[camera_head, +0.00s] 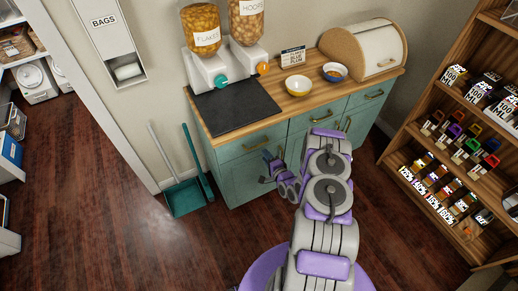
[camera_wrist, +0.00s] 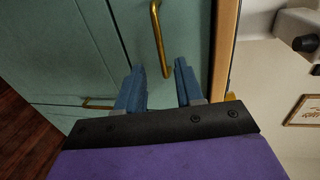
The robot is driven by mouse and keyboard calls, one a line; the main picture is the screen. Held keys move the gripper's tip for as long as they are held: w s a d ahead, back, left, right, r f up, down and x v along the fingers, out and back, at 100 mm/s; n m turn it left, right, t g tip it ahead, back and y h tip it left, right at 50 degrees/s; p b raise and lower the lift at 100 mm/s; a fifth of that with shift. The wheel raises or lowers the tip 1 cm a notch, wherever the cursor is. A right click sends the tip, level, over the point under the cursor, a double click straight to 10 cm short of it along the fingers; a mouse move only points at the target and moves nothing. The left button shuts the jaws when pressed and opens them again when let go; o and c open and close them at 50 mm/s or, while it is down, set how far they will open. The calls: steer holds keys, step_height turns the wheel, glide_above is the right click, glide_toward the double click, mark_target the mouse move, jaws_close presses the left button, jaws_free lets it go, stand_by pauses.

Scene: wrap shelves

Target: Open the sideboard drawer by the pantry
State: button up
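The teal sideboard (camera_head: 238,172) has a wooden top and a row of drawers with brass handles; all drawers look shut. The left drawer (camera_head: 232,152) has a brass handle (camera_head: 257,145). My gripper (camera_head: 266,167) is in front of the sideboard, near and slightly below that handle. In the wrist view my gripper (camera_wrist: 160,88) is open, with two blue fingers apart. A brass handle (camera_wrist: 158,40) lies ahead of the fingertips, in line with the gap between them. Nothing is held. I cannot tell whether a finger touches the drawer front.
Dispensers (camera_head: 205,50), a dark mat (camera_head: 233,106), bowls (camera_head: 298,85) and a bread box (camera_head: 365,48) stand on top. A dustpan (camera_head: 184,197) and brush lean at the left. A stocked shelf (camera_head: 400,150) stands at the right.

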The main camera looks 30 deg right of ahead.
steer(key=x, duration=0.8)
steer(key=shift+d+b, duration=0.15)
steer(key=shift+b, duration=0.2)
steer(key=shift+c, duration=0.4)
steer(key=shift+s, duration=0.1)
jaws_close()
steer(key=shift+s+f, duration=0.1)
stand_by(0.3)
